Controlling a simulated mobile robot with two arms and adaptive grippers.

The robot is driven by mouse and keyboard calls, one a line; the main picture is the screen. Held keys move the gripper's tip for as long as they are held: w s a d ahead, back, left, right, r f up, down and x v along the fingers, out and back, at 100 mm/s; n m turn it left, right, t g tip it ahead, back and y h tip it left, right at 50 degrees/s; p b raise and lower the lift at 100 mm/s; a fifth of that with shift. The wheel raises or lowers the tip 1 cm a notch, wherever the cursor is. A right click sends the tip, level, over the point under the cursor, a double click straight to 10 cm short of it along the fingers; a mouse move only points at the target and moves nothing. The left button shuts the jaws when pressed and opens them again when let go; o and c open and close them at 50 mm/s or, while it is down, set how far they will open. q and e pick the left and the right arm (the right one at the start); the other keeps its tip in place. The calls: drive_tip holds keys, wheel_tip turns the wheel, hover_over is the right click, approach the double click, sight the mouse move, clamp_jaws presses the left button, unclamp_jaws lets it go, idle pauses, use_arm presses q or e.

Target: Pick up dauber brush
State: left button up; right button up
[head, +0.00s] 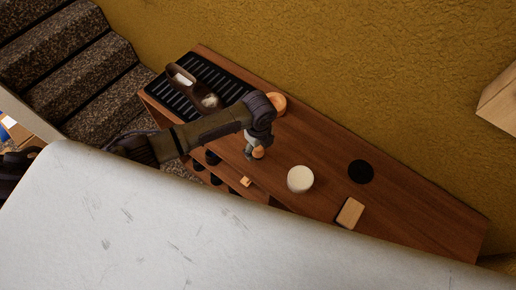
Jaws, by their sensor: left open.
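My left gripper (253,150) points down over the wooden cabinet top, with its arm coming in from the left. It is open. A small orange-tan wooden piece (258,153) is right at its fingertips; it may be the dauber brush, but it is too small and partly covered to be sure. I cannot tell whether the fingers touch it. Another small light wooden piece (246,181) lies near the cabinet's front edge, below the gripper in the picture. My right gripper is not in view.
The cabinet top (420,217) also holds a round orange-tan thing (277,103), a cream cylinder (300,179), a black disc (361,172) and a tan block (350,213). A black ridged tray (228,87) with a brown holder (186,81) is at the left. The right end is clear.

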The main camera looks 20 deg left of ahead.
use_arm(q)
drive_tip(key=shift+f, duration=0.6)
drive_tip(key=c, duration=1.2)
drive_tip(key=shift+r, duration=0.1)
drive_tip(key=shift+r, duration=0.45)
wheel_tip(320, 180, up, 3)
drive_tip(key=shift+w+f+b, duration=0.1)
drive_tip(key=shift+f+b, duration=0.05)
drive_tip(key=shift+b, duration=0.4)
drive_tip(key=s+d+r, duration=0.1)
drive_tip(key=d+r, duration=0.1)
drive_tip(key=d, duration=0.1)
drive_tip(key=s+d+r+b, duration=0.1)
drive_tip(key=s+d+r, duration=0.1)
drive_tip(key=d+r, duration=0.1)
drive_tip(key=s+d+r+b, duration=0.1)
drive_tip(key=d+r, duration=0.1)
drive_tip(key=d, duration=0.3)
drive_tip(key=shift+s+r, duration=0.15)
drive_tip(key=shift+s, duration=0.05)
